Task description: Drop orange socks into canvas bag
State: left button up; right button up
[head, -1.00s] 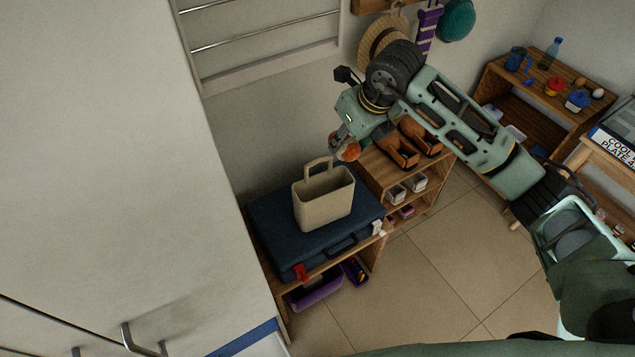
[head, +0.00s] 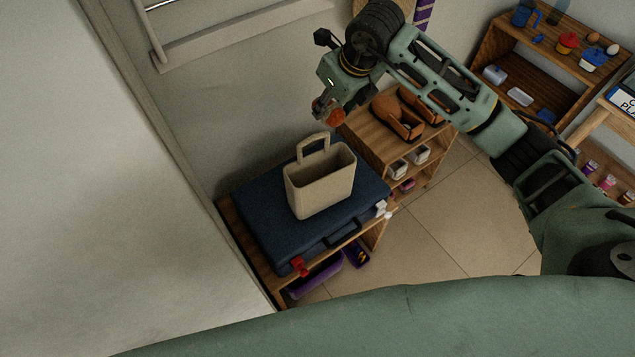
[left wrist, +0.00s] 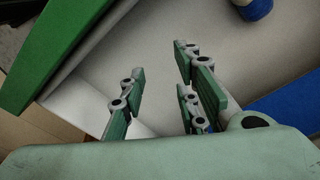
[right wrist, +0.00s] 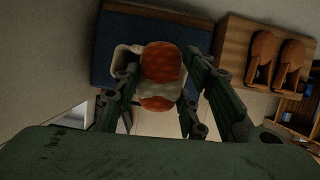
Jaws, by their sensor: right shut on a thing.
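The canvas bag (head: 320,186) is beige with an upright handle and stands open on a dark blue suitcase. In the head view my right gripper (head: 328,112) is above the bag's back right side and holds the orange socks (head: 335,118). In the right wrist view the socks (right wrist: 162,65), orange with a pale band, sit between the fingers of the right gripper (right wrist: 165,90), and the bag (right wrist: 124,60) is partly hidden behind them. My left gripper (left wrist: 155,95) shows only in the left wrist view, with its fingers apart and nothing between them.
The blue suitcase (head: 262,219) lies on a low wooden shelf. Brown shoes (head: 398,118) stand on the higher shelf right of the bag. A straw hat and a purple striped item (head: 423,14) hang behind my right arm. Open tiled floor (head: 440,225) lies to the right.

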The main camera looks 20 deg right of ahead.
jog(key=f+b, duration=0.1)
jog(key=f, duration=0.1)
jog(key=f+b, duration=0.1)
jog(key=f, duration=0.1)
jog(key=shift+s+f, duration=0.2)
jog(key=shift+f, duration=0.4)
jog(key=shift+r, duration=0.1)
jog(key=o, duration=1.2)
jog(key=v, duration=1.2)
